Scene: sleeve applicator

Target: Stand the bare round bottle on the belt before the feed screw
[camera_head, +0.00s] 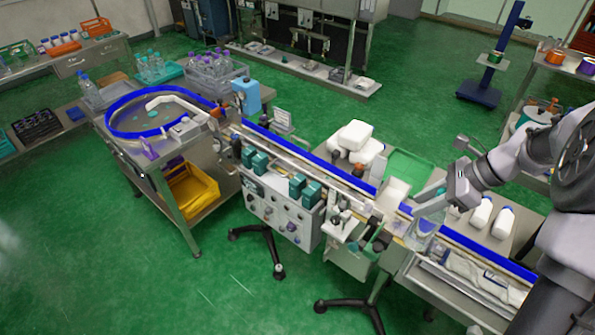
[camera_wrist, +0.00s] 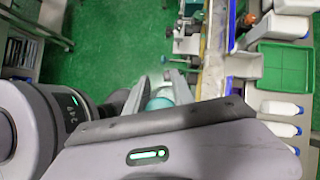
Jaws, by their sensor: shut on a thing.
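My gripper (camera_head: 428,208) is shut on a clear, bluish round bottle (camera_head: 424,227), beside the near end of the blue-railed belt (camera_head: 463,240). In the wrist view the bottle (camera_wrist: 160,103) shows as a pale teal round shape between the fingers of my gripper (camera_wrist: 170,80), mostly hidden by the gripper body. The belt (camera_wrist: 214,62) runs to the right of the gripper there. I cannot tell whether the bottle touches anything below it. The feed screw cannot be made out clearly among the machine parts around the belt.
A green tray (camera_head: 408,168) and white bottles (camera_head: 482,213) lie beyond the belt. Teal-topped units (camera_head: 298,186) line its near side. A round table with a blue rim (camera_head: 112,125) stands at the far left. Green floor is open in front.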

